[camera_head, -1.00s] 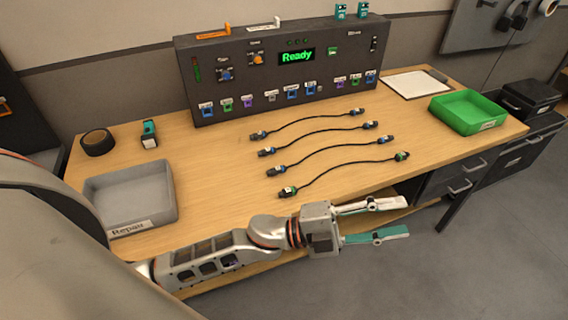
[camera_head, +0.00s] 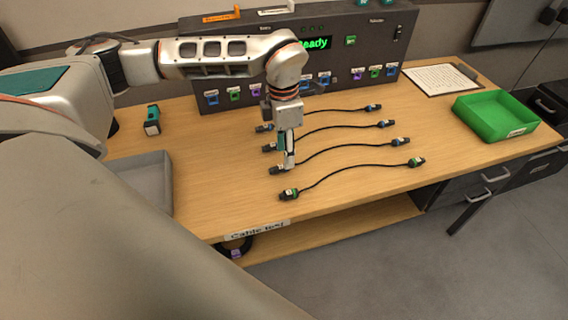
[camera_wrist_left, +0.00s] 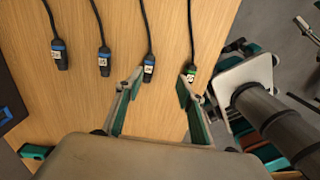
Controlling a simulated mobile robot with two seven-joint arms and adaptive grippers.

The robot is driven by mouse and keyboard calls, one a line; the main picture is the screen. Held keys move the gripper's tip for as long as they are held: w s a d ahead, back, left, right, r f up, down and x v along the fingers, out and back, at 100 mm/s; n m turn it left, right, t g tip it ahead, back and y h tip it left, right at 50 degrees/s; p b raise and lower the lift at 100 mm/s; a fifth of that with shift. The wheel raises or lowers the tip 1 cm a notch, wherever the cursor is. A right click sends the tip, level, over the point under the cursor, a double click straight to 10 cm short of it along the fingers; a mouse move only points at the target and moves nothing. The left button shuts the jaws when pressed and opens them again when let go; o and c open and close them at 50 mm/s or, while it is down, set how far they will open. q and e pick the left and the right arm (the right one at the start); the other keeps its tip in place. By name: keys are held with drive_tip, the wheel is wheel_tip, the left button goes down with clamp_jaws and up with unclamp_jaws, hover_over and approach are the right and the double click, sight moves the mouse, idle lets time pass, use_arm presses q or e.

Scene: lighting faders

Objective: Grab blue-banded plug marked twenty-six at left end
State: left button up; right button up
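Four cables lie side by side on the table, each with a plug at its left end. In the left wrist view, three of these plugs have blue bands, and the one by the front edge is green-banded (camera_wrist_left: 191,74). The third blue-banded plug (camera_wrist_left: 148,68), also in the head view (camera_head: 279,170), lies just beyond my left gripper's fingertips, nearer the left finger. Its label is too small to read surely. My left gripper (camera_wrist_left: 160,80) is open and empty, pointing down above the plugs in the head view (camera_head: 290,162). The right gripper cannot be made out clearly.
A black panel (camera_head: 330,85) with ports stands behind the cables. A grey tray (camera_head: 150,185) is at left, a green tray (camera_head: 495,118) at right. Neighbouring plugs lie close on both sides. Parts of my own body fill the right of the wrist view.

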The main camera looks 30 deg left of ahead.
sight(282, 165)
use_arm(q)
drive_tip(key=shift+w+a+r+y, duration=0.15)
drive_tip(key=shift+w+a+y, duration=0.15)
drive_tip(key=shift+a, duration=0.35)
drive_tip(key=shift+a+f, duration=0.15)
drive_tip(key=shift+f, duration=1)
drive_tip(key=shift+w+f, duration=0.2)
drive_tip(key=shift+f, duration=2.35)
clamp_jaws()
